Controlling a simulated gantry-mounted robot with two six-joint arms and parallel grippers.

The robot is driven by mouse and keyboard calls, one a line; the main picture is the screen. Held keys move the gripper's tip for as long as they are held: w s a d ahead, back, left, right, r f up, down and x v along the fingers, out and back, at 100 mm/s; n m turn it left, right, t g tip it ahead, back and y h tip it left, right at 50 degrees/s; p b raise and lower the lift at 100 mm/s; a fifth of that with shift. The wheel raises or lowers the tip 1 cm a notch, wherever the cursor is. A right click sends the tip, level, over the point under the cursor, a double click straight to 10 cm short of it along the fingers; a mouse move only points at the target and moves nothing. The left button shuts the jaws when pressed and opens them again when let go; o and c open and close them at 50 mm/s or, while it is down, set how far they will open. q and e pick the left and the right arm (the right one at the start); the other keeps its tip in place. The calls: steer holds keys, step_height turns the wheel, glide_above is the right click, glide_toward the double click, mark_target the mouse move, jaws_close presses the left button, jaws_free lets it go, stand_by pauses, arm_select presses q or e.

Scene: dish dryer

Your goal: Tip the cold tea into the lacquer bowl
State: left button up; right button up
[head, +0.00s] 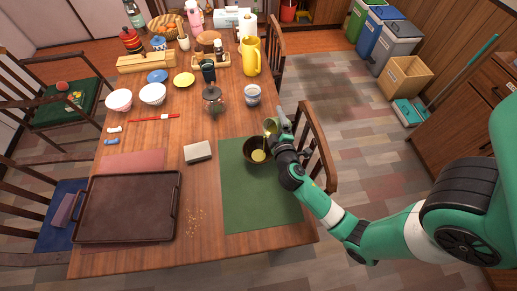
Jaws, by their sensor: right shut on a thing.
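The dark lacquer bowl (250,144) sits at the top left part of the green mat (262,205), with yellowish-green tea in its bottom. My right gripper (277,134) is just right of the bowl and above it, shut on a small olive-coloured cup (270,125). The cup is tilted toward the bowl, and yellowish liquid shows between its lip and the bowl. The gripper and wrist partly hide the cup and the bowl's right side. My left gripper is not in view.
A dark tray (128,207) fills the table's front left. A grey block (198,152) lies left of the bowl. A glass pot (212,99), a blue-white cup (252,94) and a yellow jug (250,56) stand behind. A chair (318,150) is close on the right.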

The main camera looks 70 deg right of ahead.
steer(key=shift+w+a+f+n+h+b, duration=0.1)
steer(key=shift+f+n+h+b, duration=0.25)
steer(key=shift+b, duration=0.65)
steer(key=shift+w+a+r+n+h+b, duration=0.3)
steer(key=shift+a+n, duration=0.1)
steer(key=shift+n, duration=0.1)
steer(key=shift+w+a+r+n+h+b, duration=0.2)
steer(key=shift+w+a+n+b, duration=0.1)
steer(key=shift+a+n, duration=0.15)
stand_by(0.6)
steer(key=shift+a+r+n+h+b, duration=0.1)
steer(key=shift+r+n+h+b, duration=0.25)
steer(key=shift+n, duration=0.35)
stand_by(0.7)
